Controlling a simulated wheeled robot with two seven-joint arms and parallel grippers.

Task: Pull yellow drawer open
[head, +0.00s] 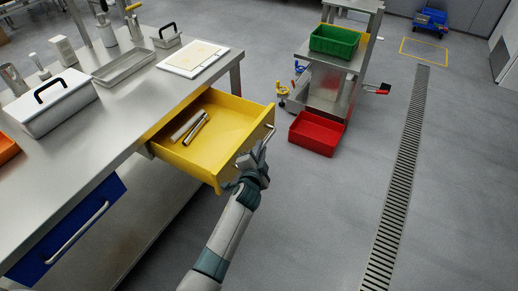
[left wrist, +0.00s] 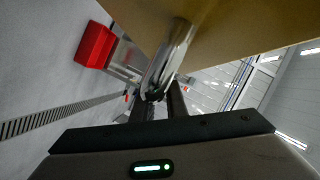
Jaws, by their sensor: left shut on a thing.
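The yellow drawer (head: 232,117) stands pulled out from under the steel worktable in the head view, with its inside showing. Its metal bar handle (head: 270,132) runs along the front face. My left gripper (head: 256,157) is shut on this handle, at the front of the drawer. In the left wrist view, the handle (left wrist: 174,52) runs down between the fingers of my left gripper (left wrist: 157,100), and the yellow drawer front (left wrist: 235,32) fills the top. The fingers partly hide the handle. My right gripper is in neither view.
Metal cylindrical items (head: 189,128) lie in the drawer. A blue drawer (head: 70,232) is shut at the lower left. The worktable (head: 100,140) holds a white box and trays. A red bin (head: 317,134) stands on the floor beside a cart. The floor right of my arm is clear.

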